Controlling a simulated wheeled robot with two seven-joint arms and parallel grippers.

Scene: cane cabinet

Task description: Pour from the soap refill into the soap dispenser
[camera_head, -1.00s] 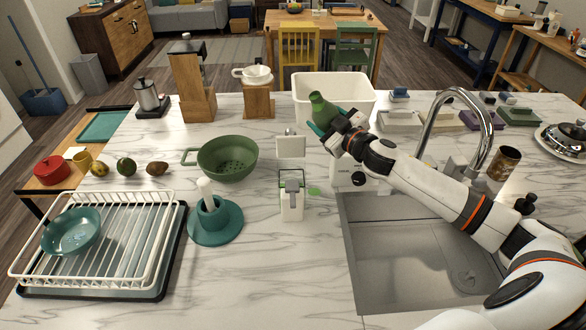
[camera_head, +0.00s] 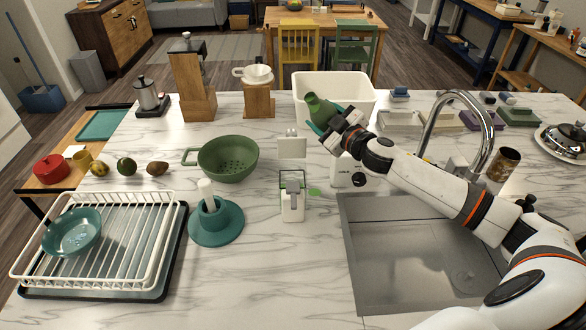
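My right gripper (camera_head: 324,127) is shut on a green bottle (camera_head: 319,107), apparently the soap refill, and holds it tilted above the counter, with its narrow top toward the upper left. The gripper hides the bottle's lower part. A small white container (camera_head: 292,205) with a dark frame around its top stands on the counter below and left of the bottle. It may be the soap dispenser, but I cannot tell for sure. A flat green disc (camera_head: 314,191) lies beside it. My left gripper is not in view.
A white block (camera_head: 341,178) stands under my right gripper. A white basin (camera_head: 357,88) is behind it. The sink (camera_head: 400,250) and curved faucet (camera_head: 488,130) are at right. A green colander (camera_head: 228,158), teal stand (camera_head: 226,228) and dish rack (camera_head: 150,270) are at left. The front counter is clear.

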